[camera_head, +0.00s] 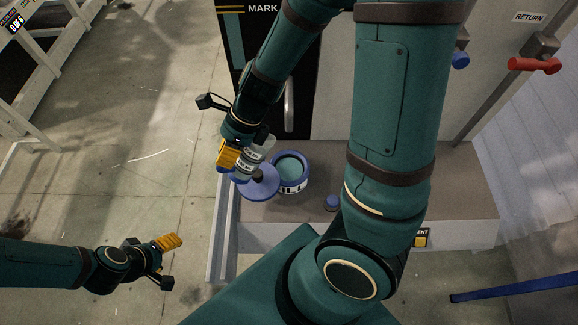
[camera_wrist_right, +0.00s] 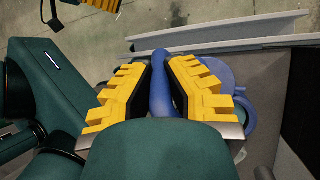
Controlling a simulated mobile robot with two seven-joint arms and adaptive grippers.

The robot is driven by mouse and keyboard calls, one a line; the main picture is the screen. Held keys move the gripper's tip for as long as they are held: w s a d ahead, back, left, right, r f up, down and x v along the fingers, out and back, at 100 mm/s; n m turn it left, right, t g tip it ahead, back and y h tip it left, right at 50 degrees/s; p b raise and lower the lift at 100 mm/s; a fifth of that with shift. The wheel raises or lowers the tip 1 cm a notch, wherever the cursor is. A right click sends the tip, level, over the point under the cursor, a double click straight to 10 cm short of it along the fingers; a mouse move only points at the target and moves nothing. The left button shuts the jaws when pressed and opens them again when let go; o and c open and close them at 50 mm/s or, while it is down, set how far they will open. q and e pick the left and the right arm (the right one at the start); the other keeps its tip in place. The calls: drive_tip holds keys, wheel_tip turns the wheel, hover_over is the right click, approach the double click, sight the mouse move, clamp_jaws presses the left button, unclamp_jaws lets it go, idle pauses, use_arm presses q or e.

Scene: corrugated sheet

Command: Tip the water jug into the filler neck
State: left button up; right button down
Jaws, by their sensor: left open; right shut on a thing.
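My right gripper (camera_head: 229,157) is shut on a blue handle, seen between its yellow fingers in the right wrist view (camera_wrist_right: 160,85). I take this as the water jug's handle; a small grey labelled body (camera_head: 250,160) shows beside the fingers in the head view. The filler neck (camera_head: 291,167) is a round blue-rimmed opening with a partly hidden label, just right of the held thing. A flat blue disc with a dark knob (camera_head: 260,188) lies or hangs between them; I cannot tell which. My left gripper (camera_head: 168,241) is open and empty at lower left.
The neck stands on a grey ledge (camera_head: 400,205) before a cabinet. A small blue knob (camera_head: 332,203) sits on the ledge. A red valve handle (camera_head: 533,65) is at upper right. A white railing (camera_head: 40,85) stands at upper left, with clear concrete floor between.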

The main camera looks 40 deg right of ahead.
drive_tip(key=shift+w+a+r+h, duration=0.1)
drive_tip(key=shift+w+a+h, duration=0.05)
drive_tip(key=shift+a+h, duration=0.4)
drive_tip(key=shift+w+a+r+h, duration=0.1)
drive_tip(key=shift+a+h, duration=0.25)
drive_tip(key=shift+a, duration=0.25)
use_arm(q)
drive_tip(key=shift+a+f+b, duration=0.3)
drive_tip(key=shift+a+b, duration=0.15)
drive_tip(key=shift+b, duration=0.25)
use_arm(e)
drive_tip(key=shift+w+a+f+g+h, duration=0.15)
drive_tip(key=shift+a+f+g+h, duration=0.15)
drive_tip(key=shift+a+f+h, duration=0.65)
drive_tip(key=shift+w+a+f+g+h, duration=0.1)
drive_tip(key=shift+a+f+g+h, duration=0.2)
drive_tip(key=shift+a+f+h, duration=0.6)
drive_tip(key=shift+d+h, duration=0.25)
drive_tip(key=shift+h, duration=0.1)
use_arm(q)
drive_tip(key=shift+s+a, duration=0.1)
use_arm(e)
drive_tip(key=shift+a+f, duration=0.1)
